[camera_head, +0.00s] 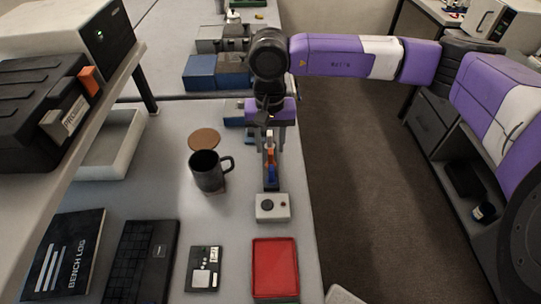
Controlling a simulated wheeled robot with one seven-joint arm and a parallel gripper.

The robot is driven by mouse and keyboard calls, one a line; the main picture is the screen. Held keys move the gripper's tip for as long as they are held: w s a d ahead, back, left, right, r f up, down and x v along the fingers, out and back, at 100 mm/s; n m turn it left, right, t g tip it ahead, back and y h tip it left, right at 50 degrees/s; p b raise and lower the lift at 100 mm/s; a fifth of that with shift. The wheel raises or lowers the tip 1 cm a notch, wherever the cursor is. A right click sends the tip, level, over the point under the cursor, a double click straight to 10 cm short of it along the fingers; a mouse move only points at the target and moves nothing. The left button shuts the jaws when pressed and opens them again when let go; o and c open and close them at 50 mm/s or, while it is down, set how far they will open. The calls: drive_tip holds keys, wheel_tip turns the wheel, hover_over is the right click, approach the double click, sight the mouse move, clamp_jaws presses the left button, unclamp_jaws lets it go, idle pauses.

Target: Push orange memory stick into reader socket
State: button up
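My gripper (270,143) points down over the right part of the grey bench. Its two fingers show on either side of a narrow dark strip. A small orange piece (270,157), which looks like the memory stick, shows just below the fingertips. A small blue piece (271,173) sits right in front of it on the dark strip. I cannot tell whether the fingers touch the orange piece. The reader socket is too small to make out clearly. A white box with a black knob (272,207) stands at the near end of the strip.
A dark mug (208,171) stands left of my gripper, with a brown coaster (204,139) behind. A red tray (275,268), a black card device (203,269), a keyboard (142,262) and a bench log (68,252) lie in front. Blue bins (200,72) stand behind. A shelf overhangs at left.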

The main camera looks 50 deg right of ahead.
sight(271, 151)
drive_tip(key=shift+f, duration=0.1)
drive_tip(key=shift+d+f+p, duration=0.1)
drive_tip(key=shift+f+p, duration=1.05)
drive_tip(key=shift+f, duration=1.35)
clamp_jaws()
